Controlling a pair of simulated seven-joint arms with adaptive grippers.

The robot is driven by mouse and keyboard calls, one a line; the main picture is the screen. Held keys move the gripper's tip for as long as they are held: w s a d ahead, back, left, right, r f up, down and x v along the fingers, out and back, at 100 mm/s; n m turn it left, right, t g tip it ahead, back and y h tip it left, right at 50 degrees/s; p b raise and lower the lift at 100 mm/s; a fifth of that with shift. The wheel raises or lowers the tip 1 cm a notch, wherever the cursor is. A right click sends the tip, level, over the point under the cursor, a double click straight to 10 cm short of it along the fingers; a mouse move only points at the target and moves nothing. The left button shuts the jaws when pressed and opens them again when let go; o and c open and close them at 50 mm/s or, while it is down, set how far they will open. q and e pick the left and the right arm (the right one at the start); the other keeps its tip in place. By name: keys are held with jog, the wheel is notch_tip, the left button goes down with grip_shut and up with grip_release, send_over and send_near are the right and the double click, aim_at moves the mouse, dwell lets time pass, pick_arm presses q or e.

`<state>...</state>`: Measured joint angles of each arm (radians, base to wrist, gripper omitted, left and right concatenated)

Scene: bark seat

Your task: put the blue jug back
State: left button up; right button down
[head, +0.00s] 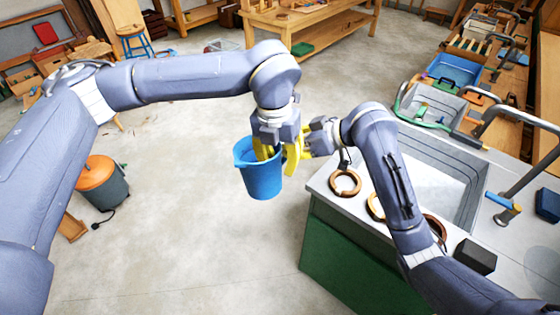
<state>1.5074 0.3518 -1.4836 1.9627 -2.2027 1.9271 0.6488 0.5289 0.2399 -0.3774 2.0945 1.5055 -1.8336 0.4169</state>
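The blue jug (261,178) hangs upright in the air near the middle of the head view, left of the counter corner. Its spout points left. My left gripper (264,150) comes down from above, with yellow fingers at the jug's rim, and appears shut on it. The fingertips are partly hidden by the jug. My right gripper (293,155) comes in from the right, its yellow fingers close beside the jug's right rim. I cannot tell whether it touches the jug, or how far its fingers are apart.
A counter with a sink (455,180) stands at the right, with brown rings (345,182) and a dark block (475,257) on top. A lidded bin (103,185) stands on the floor at left. A wooden bench (310,22) is at the back. The floor below the jug is clear.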

pick_arm(q)
grip_shut()
pick_arm(e)
jog(key=c, duration=1.5)
grip_release()
jog(key=shift+o, duration=0.2)
